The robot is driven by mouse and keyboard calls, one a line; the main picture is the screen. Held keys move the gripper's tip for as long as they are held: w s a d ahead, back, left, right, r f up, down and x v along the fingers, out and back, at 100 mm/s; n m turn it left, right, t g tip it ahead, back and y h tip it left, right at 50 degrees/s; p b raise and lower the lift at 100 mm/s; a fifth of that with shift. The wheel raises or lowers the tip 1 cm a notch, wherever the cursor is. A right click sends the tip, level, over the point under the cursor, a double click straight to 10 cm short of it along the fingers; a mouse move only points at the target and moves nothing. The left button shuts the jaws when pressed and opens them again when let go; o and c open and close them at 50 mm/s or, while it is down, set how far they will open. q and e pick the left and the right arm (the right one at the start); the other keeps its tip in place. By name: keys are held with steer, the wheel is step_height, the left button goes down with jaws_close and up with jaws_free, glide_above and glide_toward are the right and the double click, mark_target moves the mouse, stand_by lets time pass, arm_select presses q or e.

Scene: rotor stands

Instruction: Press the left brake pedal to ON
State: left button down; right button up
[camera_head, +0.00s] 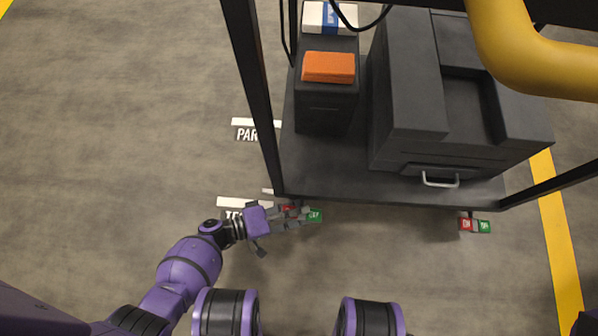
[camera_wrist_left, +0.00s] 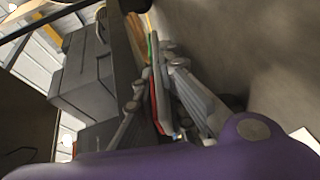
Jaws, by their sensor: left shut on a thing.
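The left brake pedal (camera_head: 315,215) is a small red and green piece at the front left corner of the dark cart (camera_head: 390,187). Its green end shows past my fingers, and most of its red part is covered. My left gripper (camera_head: 298,214) is shut on this pedal, with its purple wrist to the left. In the left wrist view, the fingers of my left gripper (camera_wrist_left: 155,80) lie on both sides of the pedal's red and green strip (camera_wrist_left: 153,108). The pedal's tilt is hard to tell. My right gripper is out of view.
The right brake pedal (camera_head: 475,226), red and green, sits under the cart's front right. The cart carries a grey case (camera_head: 420,130), an orange block (camera_head: 328,67) and a white-blue box (camera_head: 325,18). Black posts rise at its corners. Floor in front is clear.

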arm_select(q)
steer(key=shift+w+a+f+h, duration=0.1)
steer(key=shift+a+f+h, duration=0.1)
steer(key=shift+h, duration=0.1)
steer(key=shift+w+a+f+n+h, duration=0.1)
steer(key=shift+a+f+n+h, duration=0.2)
steer(key=shift+a+f+h, duration=0.15)
steer(key=shift+d+r+t+h, duration=0.35)
steer(key=shift+d+r+t, duration=0.05)
steer(key=shift+r, duration=0.15)
steer(key=shift+d, duration=0.1)
steer(key=c, duration=1.8)
jaws_free()
steer(key=shift+d+r, duration=0.1)
steer(key=shift+c, duration=0.2)
steer(key=v, duration=0.8)
steer(key=shift+d, duration=0.15)
